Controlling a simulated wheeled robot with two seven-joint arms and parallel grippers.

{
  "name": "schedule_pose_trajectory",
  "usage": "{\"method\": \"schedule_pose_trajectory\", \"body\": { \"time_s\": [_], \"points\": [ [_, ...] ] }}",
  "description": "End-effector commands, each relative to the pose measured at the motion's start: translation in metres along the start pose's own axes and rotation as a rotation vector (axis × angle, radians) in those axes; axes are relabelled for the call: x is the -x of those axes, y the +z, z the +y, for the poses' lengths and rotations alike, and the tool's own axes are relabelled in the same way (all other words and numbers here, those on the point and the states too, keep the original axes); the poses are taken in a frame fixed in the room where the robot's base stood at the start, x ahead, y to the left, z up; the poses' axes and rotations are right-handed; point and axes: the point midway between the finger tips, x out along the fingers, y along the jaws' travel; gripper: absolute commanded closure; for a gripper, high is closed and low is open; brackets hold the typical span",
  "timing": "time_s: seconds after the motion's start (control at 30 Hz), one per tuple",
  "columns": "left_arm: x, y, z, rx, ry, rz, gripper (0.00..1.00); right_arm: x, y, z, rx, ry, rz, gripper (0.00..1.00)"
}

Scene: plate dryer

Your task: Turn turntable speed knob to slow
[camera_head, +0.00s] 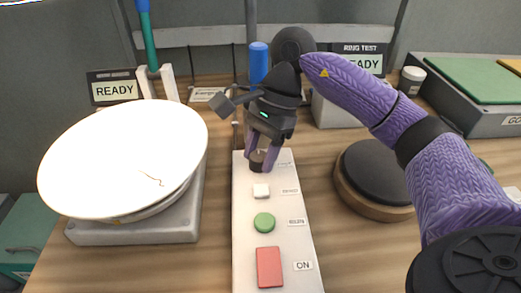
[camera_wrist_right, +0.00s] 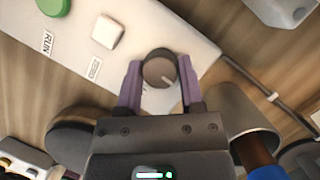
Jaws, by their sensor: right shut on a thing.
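The speed knob (camera_head: 258,167) is a dark round knob at the far end of the white control panel (camera_head: 245,230). My right gripper (camera_head: 262,157) reaches down over it with a purple finger on each side. In the right wrist view the knob (camera_wrist_right: 159,68) sits between the two fingers, which close on its sides; a pale pointer line on it points toward the lower right. The label near the knob is mostly hidden. The turntable (camera_head: 150,228) at left carries a large white plate (camera_head: 120,150) with a thin dark mark. My left gripper is not in view.
The panel also holds a white button (camera_head: 261,191), a green RUN button (camera_head: 264,221) and a red ON button (camera_head: 269,267). A blue-topped handle (camera_head: 258,60) stands behind the gripper. A round black pad (camera_head: 378,172) lies to the right. READY displays stand at the back.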

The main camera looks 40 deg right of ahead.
Motion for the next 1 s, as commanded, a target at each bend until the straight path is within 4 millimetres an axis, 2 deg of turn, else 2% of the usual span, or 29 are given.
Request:
{"method": "schedule_pose_trajectory", "body": {
  "time_s": [0.3,0.8,0.83,0.97,1.0],
  "points": [
    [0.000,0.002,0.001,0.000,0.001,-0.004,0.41,0.000,0.000,-0.001,0.083,0.034,0.001,1.00],
    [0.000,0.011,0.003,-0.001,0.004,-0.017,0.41,0.000,0.000,0.000,0.095,0.040,0.001,1.00],
    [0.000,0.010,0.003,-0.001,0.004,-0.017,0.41,0.000,0.000,0.000,0.095,0.040,0.001,0.45],
    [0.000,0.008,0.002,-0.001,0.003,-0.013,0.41,0.000,0.000,0.000,0.094,0.040,0.001,0.18],
    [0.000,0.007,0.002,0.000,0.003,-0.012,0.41,0.000,0.000,0.000,0.094,0.040,0.001,0.17]
  ]
}}
